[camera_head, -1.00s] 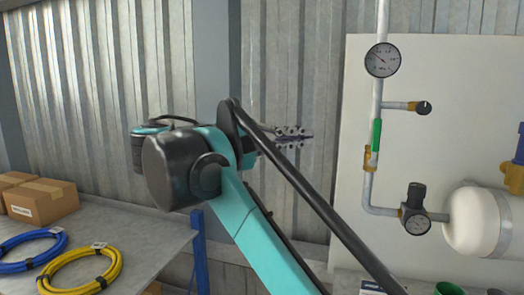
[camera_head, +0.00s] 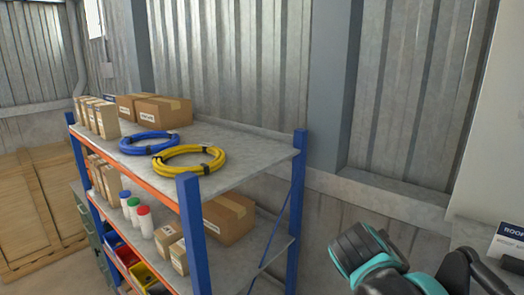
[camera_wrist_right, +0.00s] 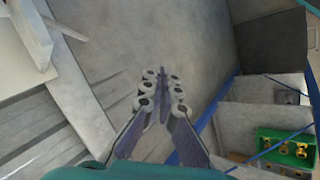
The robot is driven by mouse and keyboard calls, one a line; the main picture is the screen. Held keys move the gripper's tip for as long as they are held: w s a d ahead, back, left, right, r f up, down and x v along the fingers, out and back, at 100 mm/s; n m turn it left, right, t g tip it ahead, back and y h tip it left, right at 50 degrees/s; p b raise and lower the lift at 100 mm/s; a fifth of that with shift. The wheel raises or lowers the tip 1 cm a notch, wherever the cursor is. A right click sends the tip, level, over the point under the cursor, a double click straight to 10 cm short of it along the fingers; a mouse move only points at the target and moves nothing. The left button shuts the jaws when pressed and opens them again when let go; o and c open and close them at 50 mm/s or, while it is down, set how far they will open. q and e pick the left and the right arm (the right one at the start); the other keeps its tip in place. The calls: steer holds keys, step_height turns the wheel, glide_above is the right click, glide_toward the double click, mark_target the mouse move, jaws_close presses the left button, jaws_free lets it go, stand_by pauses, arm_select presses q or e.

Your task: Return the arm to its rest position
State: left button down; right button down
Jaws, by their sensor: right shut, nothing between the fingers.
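My right arm (camera_head: 375,262), teal and black, shows at the lower right of the head view, partly cut off by the picture's bottom edge. Its gripper cannot be made out in that view. In the right wrist view my right gripper (camera_wrist_right: 160,88) has its fingers together with nothing between them. The fingertips touch nothing that I can see, over a plain grey surface. My left gripper is in neither view.
A shelf rack (camera_head: 190,222) with blue posts stands left of my arm. It holds a blue coil (camera_head: 150,143), a yellow coil (camera_head: 189,160) and cardboard boxes (camera_head: 163,110). A corrugated wall (camera_head: 413,110) stands behind. A green bin (camera_wrist_right: 285,150) shows in the wrist view.

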steer(key=s+a+f+m+t+y+b, duration=0.1)
steer(key=a+f+y+b, duration=0.1)
steer(key=f, duration=0.8)
steer(key=s+a+f+t+y+b, duration=0.1)
steer(key=a+f+b, duration=0.3)
steer(key=f, duration=0.7)
steer(key=s+a+f+m+y+b, duration=0.1)
steer(key=f+b, duration=0.4)
steer(key=f, duration=0.5)
steer(key=s+a+y, duration=0.1)
steer(key=s+y, duration=0.1)
steer(key=shift+a+f+m+t+y, duration=0.3)
steer(key=shift+a+f+t+y, duration=0.1)
steer(key=shift+s, duration=0.1)
